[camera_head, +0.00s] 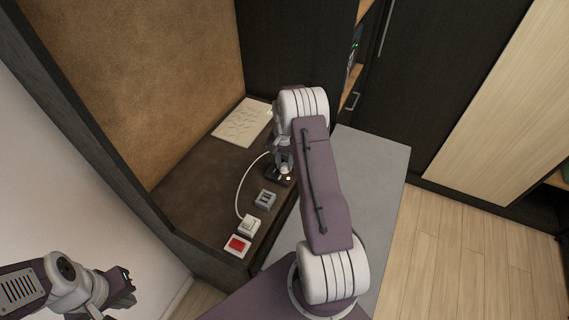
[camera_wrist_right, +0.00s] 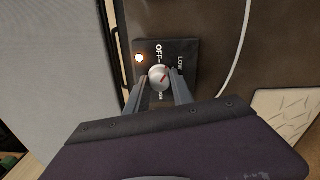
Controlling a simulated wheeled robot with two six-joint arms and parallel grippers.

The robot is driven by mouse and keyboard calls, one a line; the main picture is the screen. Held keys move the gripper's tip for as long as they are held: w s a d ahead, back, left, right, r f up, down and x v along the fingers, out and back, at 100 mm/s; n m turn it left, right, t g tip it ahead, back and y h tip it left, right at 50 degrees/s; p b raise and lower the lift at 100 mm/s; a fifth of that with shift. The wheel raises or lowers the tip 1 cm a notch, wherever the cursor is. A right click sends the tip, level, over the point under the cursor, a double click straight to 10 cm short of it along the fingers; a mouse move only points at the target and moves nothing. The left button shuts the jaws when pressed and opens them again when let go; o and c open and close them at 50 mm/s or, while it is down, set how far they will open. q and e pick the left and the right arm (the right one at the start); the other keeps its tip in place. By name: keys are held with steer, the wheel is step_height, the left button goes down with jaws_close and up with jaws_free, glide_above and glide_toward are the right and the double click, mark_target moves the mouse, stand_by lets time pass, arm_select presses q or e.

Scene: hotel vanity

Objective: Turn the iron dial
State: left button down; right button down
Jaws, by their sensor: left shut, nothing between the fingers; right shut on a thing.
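The iron dial (camera_wrist_right: 159,77) is a round silver knob with a red mark on a dark control box (camera_wrist_right: 182,50) in the right wrist view. White labels "OFF" and "LOW" show beside it; a further label is partly hidden by a finger. An indicator light (camera_wrist_right: 138,58) on the box glows. My right gripper (camera_wrist_right: 160,86) has its fingers on either side of the knob, shut on it. In the head view the box (camera_head: 271,176) is partly hidden under my right gripper (camera_head: 284,176). My left gripper (camera_head: 128,281) is shut and empty at lower left, away from the counter.
A white cord (camera_head: 240,187) runs from the box to a white plug (camera_head: 249,224). A grey socket block (camera_head: 265,199) and a red switch (camera_head: 237,244) are nearby on the brown counter. A cream patterned panel (camera_head: 243,121) lies behind. A grey surface (camera_head: 372,160) is at right.

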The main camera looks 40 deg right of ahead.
mark_target(284, 165)
steer(key=m, duration=0.4)
steer(key=shift+m, duration=0.4)
stand_by(0.4)
steer(key=c, duration=1.1)
jaws_free()
step_height(284, 165, up, 9)
steer(key=b, duration=0.1)
